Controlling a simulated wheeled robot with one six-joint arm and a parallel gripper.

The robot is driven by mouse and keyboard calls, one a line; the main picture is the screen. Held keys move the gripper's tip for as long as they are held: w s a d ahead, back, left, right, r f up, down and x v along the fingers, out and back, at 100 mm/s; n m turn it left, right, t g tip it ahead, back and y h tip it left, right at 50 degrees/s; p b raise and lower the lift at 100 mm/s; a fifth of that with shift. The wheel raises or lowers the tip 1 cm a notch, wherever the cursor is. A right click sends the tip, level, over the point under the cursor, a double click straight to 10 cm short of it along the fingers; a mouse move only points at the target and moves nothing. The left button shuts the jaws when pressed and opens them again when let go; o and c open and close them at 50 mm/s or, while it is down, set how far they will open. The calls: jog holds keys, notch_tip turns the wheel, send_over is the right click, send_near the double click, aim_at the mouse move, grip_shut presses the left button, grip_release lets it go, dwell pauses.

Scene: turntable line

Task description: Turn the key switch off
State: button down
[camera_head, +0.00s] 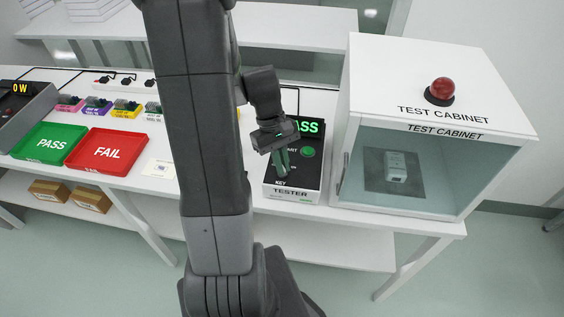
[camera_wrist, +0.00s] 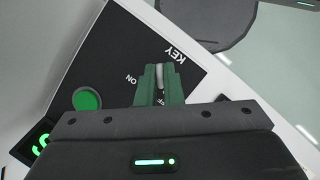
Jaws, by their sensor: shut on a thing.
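The tester (camera_head: 292,193) is a black-faced box with a white body. Its "KEY" label shows in the wrist view (camera_wrist: 175,52). My gripper (camera_head: 281,168) points down onto the key area of the tester. In the wrist view its green fingers (camera_wrist: 159,78) are shut on the pale key (camera_wrist: 160,77) of the key switch. An "ON" mark lies left of the fingers, and a partly covered mark shows between them. The fingers hide most of the switch, so I cannot tell which mark the key points to.
The tester display (camera_head: 309,127) reads "PASS" in part, above a round green button (camera_head: 308,152). The test cabinet (camera_head: 437,100) with a red dome lamp (camera_head: 441,90) stands close on the right. A green PASS tray (camera_head: 50,144) and red FAIL tray (camera_head: 106,149) lie left.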

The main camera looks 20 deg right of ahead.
jog(key=shift+n, duration=0.4)
jog(key=c, duration=1.6)
grip_release()
jog(key=shift+o, duration=0.2)
jog(key=v, duration=1.3)
jog(key=shift+a+r, duration=0.2)
jog(key=shift+r, duration=0.25)
jog(key=shift+f, duration=0.1)
jog(key=x, duration=1.3)
jog(key=shift+d+f, duration=0.2)
jog(key=shift+f, duration=0.15)
